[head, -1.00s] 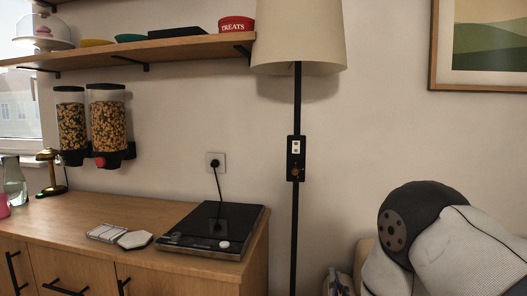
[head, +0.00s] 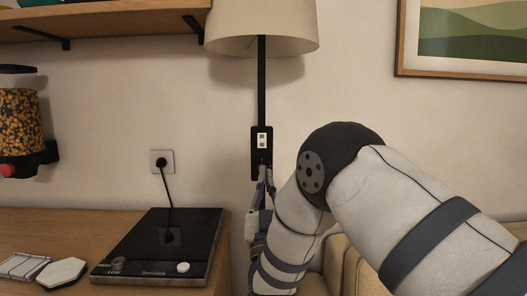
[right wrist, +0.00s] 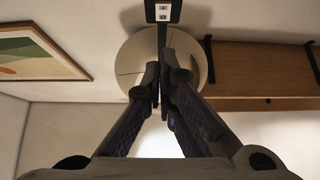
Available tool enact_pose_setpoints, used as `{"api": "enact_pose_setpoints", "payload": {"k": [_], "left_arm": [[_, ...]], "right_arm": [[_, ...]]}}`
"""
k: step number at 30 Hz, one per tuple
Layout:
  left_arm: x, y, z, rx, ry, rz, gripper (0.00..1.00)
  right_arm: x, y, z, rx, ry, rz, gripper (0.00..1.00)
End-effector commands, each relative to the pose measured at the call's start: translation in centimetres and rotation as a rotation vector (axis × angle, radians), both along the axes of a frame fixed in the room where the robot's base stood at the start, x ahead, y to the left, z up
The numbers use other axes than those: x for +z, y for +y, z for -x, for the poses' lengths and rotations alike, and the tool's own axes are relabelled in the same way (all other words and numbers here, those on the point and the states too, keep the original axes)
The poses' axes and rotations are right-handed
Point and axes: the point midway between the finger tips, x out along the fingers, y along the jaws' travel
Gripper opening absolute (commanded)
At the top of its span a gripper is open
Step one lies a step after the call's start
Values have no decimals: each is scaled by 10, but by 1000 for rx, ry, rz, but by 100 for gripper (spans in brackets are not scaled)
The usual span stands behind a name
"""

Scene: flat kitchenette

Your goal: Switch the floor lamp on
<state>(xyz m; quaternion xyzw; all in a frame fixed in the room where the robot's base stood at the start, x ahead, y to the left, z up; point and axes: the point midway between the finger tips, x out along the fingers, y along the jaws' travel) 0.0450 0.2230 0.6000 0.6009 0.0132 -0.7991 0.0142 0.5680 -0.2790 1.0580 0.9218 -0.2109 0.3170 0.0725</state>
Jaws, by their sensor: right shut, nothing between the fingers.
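The floor lamp has a cream shade (head: 262,30) on a thin black pole (head: 262,80). A black control box (head: 257,140) with a white two-slot plate sits on the pole. My right gripper (head: 264,172) is shut and empty, its fingertips at the lower part of the box, covering that part. I cannot tell whether they touch it. In the right wrist view, the fingers (right wrist: 161,80) point up toward the box (right wrist: 163,12), with the shade (right wrist: 130,65) behind them. My left gripper is not in view.
A wooden cabinet (head: 60,222) stands left of the lamp, with a black cooktop (head: 140,255) on it plugged into a wall socket (head: 161,161). A shelf (head: 110,22) is above. A beige sofa or chair (head: 342,258) is behind my right arm. A framed picture (head: 465,40) hangs at right.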

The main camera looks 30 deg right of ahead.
Motion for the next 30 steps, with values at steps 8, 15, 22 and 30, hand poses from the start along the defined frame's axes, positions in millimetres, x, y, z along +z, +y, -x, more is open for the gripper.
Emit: {"api": "enact_pose_setpoints", "payload": {"k": [8, 15, 22, 30], "left_arm": [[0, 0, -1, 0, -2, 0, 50], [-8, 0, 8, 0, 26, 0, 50], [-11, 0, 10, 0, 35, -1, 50], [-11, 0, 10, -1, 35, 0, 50]], "right_arm": [[39, -22, -43, -2, -6, 0, 0], [42, -39, -80, -1, 3, 0, 0], [43, -45, -92, -1, 0, 1, 0], [44, -45, -92, -1, -1, 2, 0]]}}
